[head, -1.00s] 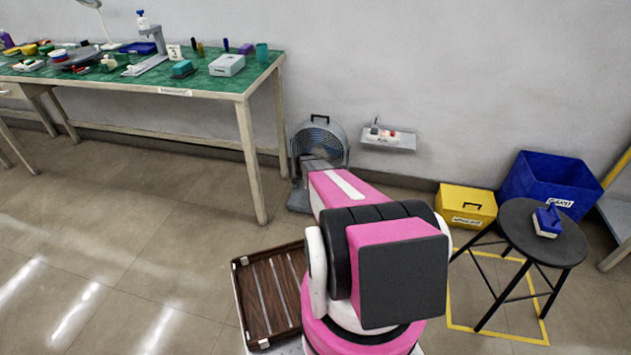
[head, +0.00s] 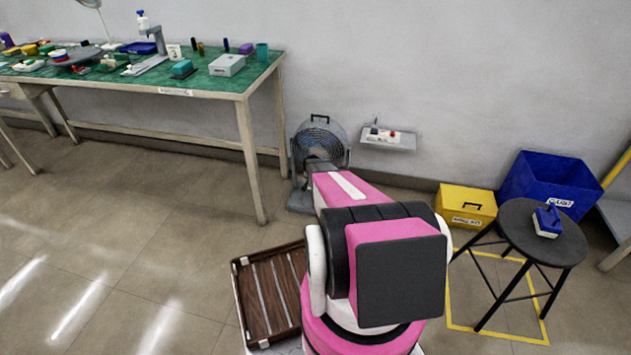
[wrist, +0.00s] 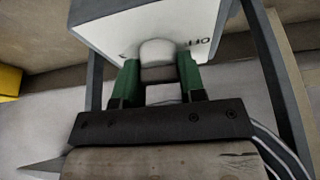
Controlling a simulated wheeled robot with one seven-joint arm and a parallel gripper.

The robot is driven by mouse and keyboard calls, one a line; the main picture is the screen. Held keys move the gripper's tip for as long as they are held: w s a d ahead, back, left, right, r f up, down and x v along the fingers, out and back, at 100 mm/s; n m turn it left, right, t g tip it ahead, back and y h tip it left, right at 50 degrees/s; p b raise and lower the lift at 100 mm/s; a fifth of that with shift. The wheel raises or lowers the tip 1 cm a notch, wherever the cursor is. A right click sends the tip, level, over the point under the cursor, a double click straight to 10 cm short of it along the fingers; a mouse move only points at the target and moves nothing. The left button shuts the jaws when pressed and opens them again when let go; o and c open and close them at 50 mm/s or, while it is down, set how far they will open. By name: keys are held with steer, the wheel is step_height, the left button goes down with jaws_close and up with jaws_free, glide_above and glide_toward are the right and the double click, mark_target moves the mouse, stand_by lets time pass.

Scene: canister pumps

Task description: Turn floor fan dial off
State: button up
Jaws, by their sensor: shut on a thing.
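The grey floor fan (head: 320,143) stands on the floor against the wall, right of the workbench, its lower part partly hidden by my arm. In the wrist view its white panel (wrist: 203,20) fills the top, with "OFF" printed on it upside down. The round whitish dial (wrist: 158,50) sits on this panel. My gripper (wrist: 158,68) has its green fingers on either side of the dial and is shut on it. Which way the dial points is unclear. My gripper is hidden behind my arm in the head view.
A workbench (head: 243,96) stands to the left. A small wall shelf (head: 388,141) is right of the fan. A yellow box (head: 467,207), a blue bin (head: 553,181) and a black stool (head: 545,255) stand at the right. The floor at left is open.

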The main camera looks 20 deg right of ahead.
steer(key=shift+n, duration=0.5)
steer(key=o, duration=0.9)
steer(key=shift+o, duration=0.2)
steer(key=shift+r, duration=0.1)
steer(key=v, duration=1)
steer(key=shift+s+r, duration=0.2)
steer(key=shift+r, duration=0.1)
